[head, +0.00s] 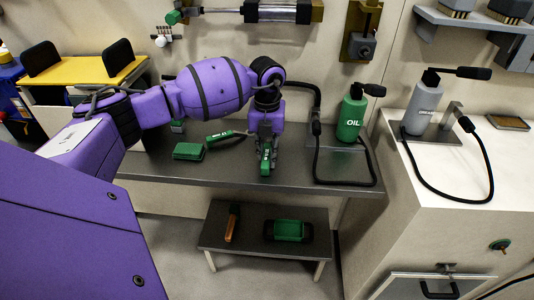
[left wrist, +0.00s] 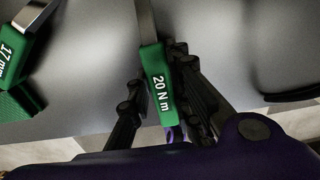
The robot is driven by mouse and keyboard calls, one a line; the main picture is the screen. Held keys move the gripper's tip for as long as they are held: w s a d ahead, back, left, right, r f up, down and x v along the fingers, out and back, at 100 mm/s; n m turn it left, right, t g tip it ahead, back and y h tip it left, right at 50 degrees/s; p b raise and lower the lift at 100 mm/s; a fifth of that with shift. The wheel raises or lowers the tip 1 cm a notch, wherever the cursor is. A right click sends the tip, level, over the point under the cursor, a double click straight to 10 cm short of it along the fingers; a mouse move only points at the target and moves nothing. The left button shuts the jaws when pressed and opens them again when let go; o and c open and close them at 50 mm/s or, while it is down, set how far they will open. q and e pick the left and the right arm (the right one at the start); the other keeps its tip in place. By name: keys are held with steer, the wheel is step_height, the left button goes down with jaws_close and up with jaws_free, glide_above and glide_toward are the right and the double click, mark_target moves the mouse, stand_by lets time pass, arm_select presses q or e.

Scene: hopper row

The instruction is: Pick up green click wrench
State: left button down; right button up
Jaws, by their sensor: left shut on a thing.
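The green click wrench (left wrist: 157,80) has a green handle marked "20 N m" and a grey metal shaft running to the top of the left wrist view. In the head view its green handle (head: 265,160) shows at the dark bench top (head: 320,188). My left gripper (head: 267,148) points down over the bench, its dark fingers closed on both sides of the handle. I cannot tell whether the wrench still touches the bench. My right gripper is in neither view.
A green 17 mm wrench (head: 220,137) and a green block-like item (head: 188,151) lie left of the gripper. A green oil bottle (head: 351,117) with a black hose stands to the right.

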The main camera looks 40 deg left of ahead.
mark_target(267, 151)
arm_select(q)
steer(key=shift+r, duration=0.5)
step_height(267, 151, up, 2)
steer(key=shift+r, duration=0.1)
steer(key=s+r, duration=0.1)
steer(key=s+d+r, duration=0.1)
steer(key=r, duration=0.1)
steer(key=s+d+r, duration=0.1)
steer(key=r, duration=0.1)
steer(key=shift+s+d+r, duration=0.1)
steer(key=shift+s, duration=0.25)
steer(key=s+d+r, duration=0.4)
steer(key=s+d, duration=0.1)
steer(key=s, duration=0.3)
steer(key=shift+s+r, duration=0.15)
steer(key=shift+r, duration=0.2)
steer(key=c, duration=2.2)
jaws_free()
jaws_close()
steer(key=shift+d, duration=0.1)
